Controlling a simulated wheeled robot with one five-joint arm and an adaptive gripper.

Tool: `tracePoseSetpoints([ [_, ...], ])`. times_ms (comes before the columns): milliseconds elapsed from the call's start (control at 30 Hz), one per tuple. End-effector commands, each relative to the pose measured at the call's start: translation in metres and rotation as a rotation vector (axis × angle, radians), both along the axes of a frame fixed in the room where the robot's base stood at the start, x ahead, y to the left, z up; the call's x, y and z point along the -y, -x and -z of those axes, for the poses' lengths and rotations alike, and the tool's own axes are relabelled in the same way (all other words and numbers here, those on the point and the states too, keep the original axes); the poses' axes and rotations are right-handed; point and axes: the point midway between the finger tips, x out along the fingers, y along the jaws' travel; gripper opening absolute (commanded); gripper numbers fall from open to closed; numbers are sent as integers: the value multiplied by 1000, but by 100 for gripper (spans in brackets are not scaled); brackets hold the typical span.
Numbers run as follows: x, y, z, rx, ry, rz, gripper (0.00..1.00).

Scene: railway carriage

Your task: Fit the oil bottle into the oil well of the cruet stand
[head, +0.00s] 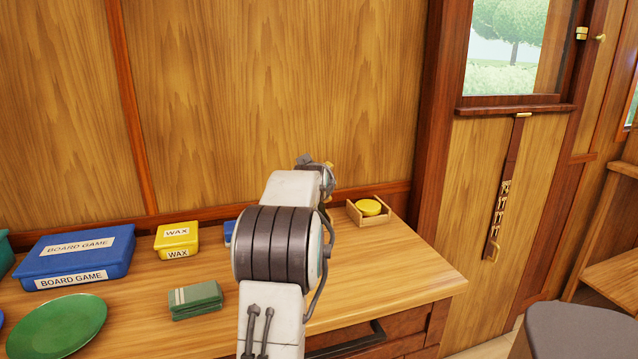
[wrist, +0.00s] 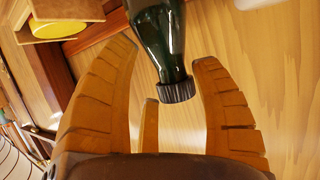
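In the wrist view a dark green bottle (wrist: 158,38) with a black ribbed cap (wrist: 177,91) is between the fingers, cap end toward my palm. I take it as the oil bottle. My gripper (wrist: 165,52) is open, with gaps visible between its orange fingers and the bottle's neck and cap. The bottle's far end is cut off by the frame. In the head view my arm hides the bottle and most of the gripper.
A small wooden tray (head: 375,222) holding a yellow round thing (head: 368,207) stands right of my arm. Left are a yellow wax box (head: 177,241), a blue board game box (head: 75,258), a folded green cloth (head: 195,300) and a green plate (head: 57,326). The tabletop's right front is clear.

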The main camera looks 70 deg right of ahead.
Motion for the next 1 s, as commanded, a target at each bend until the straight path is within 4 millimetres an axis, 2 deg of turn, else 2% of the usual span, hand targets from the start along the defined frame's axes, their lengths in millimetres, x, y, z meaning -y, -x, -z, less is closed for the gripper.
tracePoseSetpoints([
  [100,0,-1,0,0,0,-1,66],
  [467,-6,0,-3,1,0,-2,66],
  [667,-27,5,-12,1,1,-2,66],
  [1000,-76,16,-34,1,1,-2,66],
])
